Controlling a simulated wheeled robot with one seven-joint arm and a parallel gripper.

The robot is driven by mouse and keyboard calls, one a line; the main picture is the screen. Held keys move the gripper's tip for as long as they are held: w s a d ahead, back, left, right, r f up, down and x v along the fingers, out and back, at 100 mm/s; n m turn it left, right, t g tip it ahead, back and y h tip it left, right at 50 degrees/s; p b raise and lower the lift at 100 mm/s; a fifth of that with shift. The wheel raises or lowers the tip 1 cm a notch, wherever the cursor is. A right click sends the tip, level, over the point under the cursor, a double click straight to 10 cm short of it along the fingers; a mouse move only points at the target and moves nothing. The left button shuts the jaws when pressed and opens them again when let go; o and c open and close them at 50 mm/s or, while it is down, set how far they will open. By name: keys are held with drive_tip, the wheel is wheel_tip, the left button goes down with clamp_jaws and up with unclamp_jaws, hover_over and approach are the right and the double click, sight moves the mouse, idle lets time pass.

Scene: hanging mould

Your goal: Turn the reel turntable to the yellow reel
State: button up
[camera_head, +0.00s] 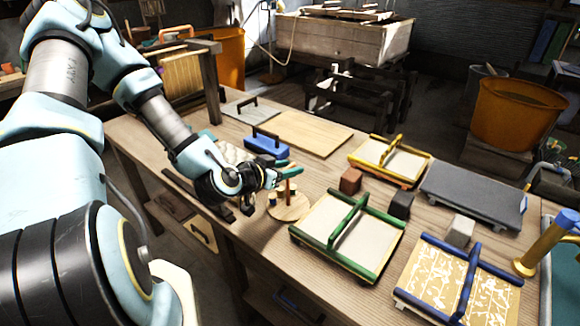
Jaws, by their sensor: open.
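The reel turntable (288,211) is a small round wooden disc on the bench, left of the green-framed mould. A thin reddish post (288,190) rises near its middle. Small reels stand on the disc, one of them bluish (272,199). They are too small and too covered by my gripper for me to pick out the yellow reel. My gripper (289,170) is open, just above the turntable at the post's top. I cannot tell whether it touches the post.
A green-framed mould (307,237) stands right of the turntable, with a brown block (350,181) and a dark block (400,205) behind. Yellow- and blue-framed moulds and a grey slab (470,192) fill the right. A bare board (310,133) lies at the back.

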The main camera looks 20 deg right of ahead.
drive_tip(key=shift+c, duration=0.2)
clamp_jaws()
drive_tip(key=shift+n+t, duration=0.3)
drive_tip(key=shift+s+n+t+y+b, duration=0.1)
drive_tip(key=shift+n+t+y+b, duration=0.3)
drive_tip(key=shift+n+y, duration=0.1)
drive_tip(key=shift+d+n+t+y, duration=0.1)
drive_tip(key=shift+n+t+y, duration=0.9)
drive_tip(key=shift+n+t, duration=0.2)
drive_tip(key=n+t+y, duration=0.2)
drive_tip(key=n+y, duration=0.2)
drive_tip(key=shift+r, duration=0.1)
drive_tip(key=shift+n+t+y, duration=0.4)
drive_tip(key=shift+n+y, duration=0.4)
drive_tip(key=shift+y, duration=0.1)
